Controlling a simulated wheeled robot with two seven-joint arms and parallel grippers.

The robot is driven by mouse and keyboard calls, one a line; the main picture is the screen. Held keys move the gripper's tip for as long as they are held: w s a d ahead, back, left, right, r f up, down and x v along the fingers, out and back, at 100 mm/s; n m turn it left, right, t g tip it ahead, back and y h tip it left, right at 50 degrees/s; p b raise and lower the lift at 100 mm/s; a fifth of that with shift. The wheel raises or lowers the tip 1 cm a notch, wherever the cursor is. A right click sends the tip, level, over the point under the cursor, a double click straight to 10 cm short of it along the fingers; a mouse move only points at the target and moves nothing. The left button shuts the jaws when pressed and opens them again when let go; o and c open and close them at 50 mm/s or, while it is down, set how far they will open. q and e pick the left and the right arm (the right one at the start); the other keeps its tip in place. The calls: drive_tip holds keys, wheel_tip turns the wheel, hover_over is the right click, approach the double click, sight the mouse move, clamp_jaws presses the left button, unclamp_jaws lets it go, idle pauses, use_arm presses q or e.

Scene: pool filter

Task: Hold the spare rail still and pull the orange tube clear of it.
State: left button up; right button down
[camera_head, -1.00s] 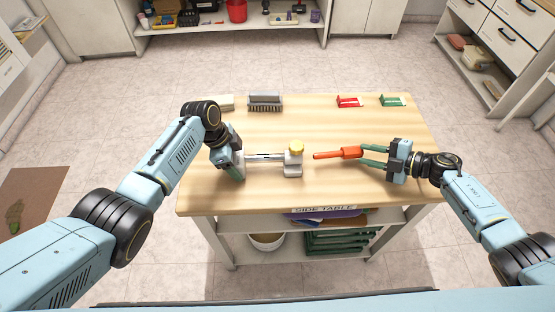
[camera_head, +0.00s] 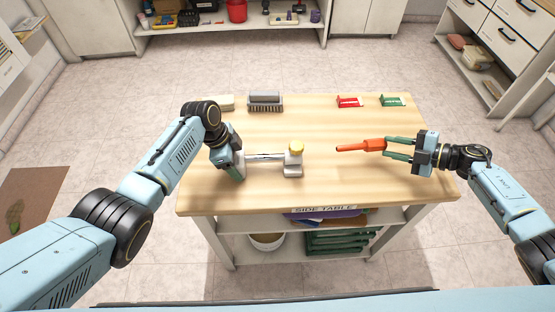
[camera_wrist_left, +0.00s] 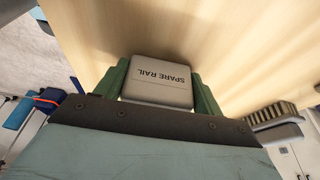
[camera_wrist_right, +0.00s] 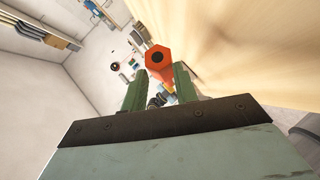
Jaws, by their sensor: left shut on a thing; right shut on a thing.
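The spare rail (camera_head: 265,157) is a light grey fixture with a thin bar and a yellow-topped right end block, standing on the table. My left gripper (camera_head: 238,172) is shut on its left block, whose "SPARE RAIL" label shows between the green fingers in the left wrist view (camera_wrist_left: 158,80). The orange tube (camera_head: 362,146) is in the air to the right of the rail, apart from it, its thin end pointing left. My right gripper (camera_head: 388,149) is shut on the tube's thick right end. In the right wrist view the tube's hexagonal, hollow end (camera_wrist_right: 158,58) shows at the fingertips.
A grey brush (camera_head: 265,101) and a pale block (camera_head: 226,103) lie at the table's back left. A red bracket (camera_head: 349,101) and a green bracket (camera_head: 393,100) stand at the back right. The wooden table top (camera_head: 330,185) is clear around the tube.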

use_arm(q)
drive_tip(key=o, duration=1.2)
drive_tip(key=shift+c, duration=0.2)
drive_tip(key=v, duration=1.2)
